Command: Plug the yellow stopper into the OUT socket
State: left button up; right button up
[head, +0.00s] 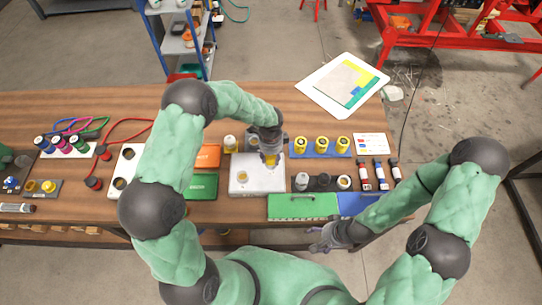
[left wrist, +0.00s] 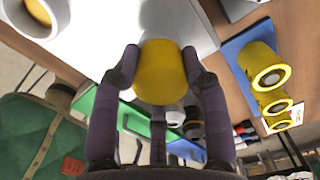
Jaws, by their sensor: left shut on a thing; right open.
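My left gripper (head: 268,153) is shut on the yellow stopper (head: 270,161), over the right part of the pale grey block (head: 257,187). In the left wrist view the stopper (left wrist: 160,72) sits between the fingers, end toward the camera. A white round part lies just beyond it; I cannot tell whether the stopper is inside a socket or above it. Another round socket (head: 242,177) with a yellowish inside is on the block's left; it also shows in the left wrist view (left wrist: 38,14). No OUT label is readable. My right gripper (head: 330,238) is open and empty at the table's front edge.
Several yellow cylinders stand on a blue strip (head: 320,155) to the right. Dark and white fittings (head: 322,183) stand beside the block, behind a green tray (head: 302,207). Orange (head: 208,156) and green (head: 201,187) boxes are to the left.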

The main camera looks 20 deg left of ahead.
pick_arm(q)
jog(key=o, duration=1.3)
jog(key=shift+o, duration=0.2)
notch_tip(320, 180, up, 12)
jog(key=shift+s+f, duration=0.1)
